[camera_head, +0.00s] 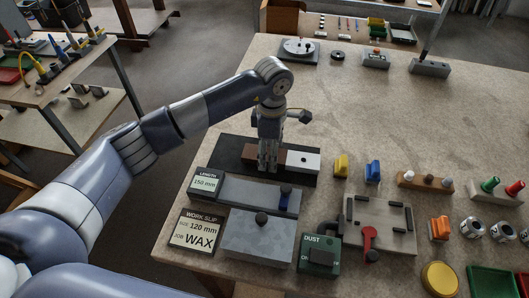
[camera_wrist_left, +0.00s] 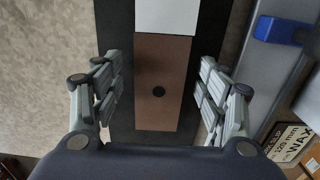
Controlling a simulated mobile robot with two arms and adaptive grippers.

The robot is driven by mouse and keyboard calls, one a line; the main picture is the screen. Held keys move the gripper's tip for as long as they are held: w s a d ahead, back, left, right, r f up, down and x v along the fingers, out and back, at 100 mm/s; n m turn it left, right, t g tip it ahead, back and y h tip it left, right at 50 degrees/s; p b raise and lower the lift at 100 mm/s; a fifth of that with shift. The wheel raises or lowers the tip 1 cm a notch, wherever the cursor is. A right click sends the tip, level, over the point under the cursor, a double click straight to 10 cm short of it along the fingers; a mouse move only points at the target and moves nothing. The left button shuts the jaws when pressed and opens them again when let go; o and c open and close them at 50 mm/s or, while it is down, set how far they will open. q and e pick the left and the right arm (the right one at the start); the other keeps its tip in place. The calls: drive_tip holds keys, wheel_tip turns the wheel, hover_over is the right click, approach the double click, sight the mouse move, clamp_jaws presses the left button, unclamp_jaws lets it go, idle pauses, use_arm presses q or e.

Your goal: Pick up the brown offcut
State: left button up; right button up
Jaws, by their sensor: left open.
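The brown offcut (camera_wrist_left: 161,70) is a flat brown block with a dark round spot. It lies on a black mat (camera_wrist_left: 121,112), end to end with a white block (camera_wrist_left: 166,15). In the head view the brown offcut (camera_head: 250,153) is partly hidden behind my left gripper (camera_head: 267,168), and the white block (camera_head: 302,161) shows to its right. In the left wrist view my left gripper (camera_wrist_left: 160,108) is open, with its fingers on either side of the brown offcut and gaps between. I cannot tell its exact height above the mat. My right gripper is not in view.
A grey fixture (camera_head: 245,192) with a length sign stands just in front of the mat. Yellow (camera_head: 341,166) and blue (camera_head: 373,171) pieces stand right of it. A work slip (camera_head: 196,231) and a green dust box (camera_head: 319,255) are near the front. The table's back middle is clear.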

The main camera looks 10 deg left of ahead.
use_arm(q)
drive_tip(key=c, duration=1.2)
drive_tip(key=shift+o, duration=0.2)
